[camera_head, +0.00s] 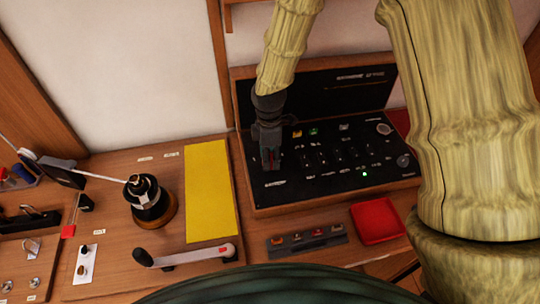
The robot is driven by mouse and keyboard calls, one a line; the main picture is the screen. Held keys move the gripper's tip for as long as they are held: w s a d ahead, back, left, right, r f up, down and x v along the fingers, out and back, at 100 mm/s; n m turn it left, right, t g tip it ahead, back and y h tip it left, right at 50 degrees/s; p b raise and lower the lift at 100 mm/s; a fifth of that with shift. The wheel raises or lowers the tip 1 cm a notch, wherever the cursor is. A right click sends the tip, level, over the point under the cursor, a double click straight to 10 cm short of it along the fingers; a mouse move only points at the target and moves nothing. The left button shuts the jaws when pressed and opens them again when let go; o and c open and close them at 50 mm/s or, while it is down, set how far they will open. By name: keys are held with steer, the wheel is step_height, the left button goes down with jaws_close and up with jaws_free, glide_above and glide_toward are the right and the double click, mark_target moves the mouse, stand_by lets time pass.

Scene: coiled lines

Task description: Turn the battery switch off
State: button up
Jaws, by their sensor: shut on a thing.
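The black switch panel (330,180) lies in a wooden case with its lid raised at the back. My gripper (269,162) points down over the left part of the panel, shut on a small red part that I take for the battery switch (270,158). The dark fingers hide most of it, so its position cannot be read. A white label (275,183) shows just in front of it. A green light (365,174) glows on the right part of the panel.
My arm covers the right side of the view. A yellow sheet (207,190) and a black winch (146,198) are to the left. In front are a winch handle (185,256), a dark button strip (306,239) and a red tray (378,222).

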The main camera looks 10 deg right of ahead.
steer(key=m, duration=1)
steer(key=shift+w+d, duration=0.1)
steer(key=shift+m+y, duration=0.3)
steer(key=shift+m, duration=0.1)
steer(key=o, duration=1)
steer(key=shift+o, duration=0.2)
step_height(320, 180, up, 12)
steer(key=shift+w+d, duration=0.15)
steer(key=shift+d, duration=0.2)
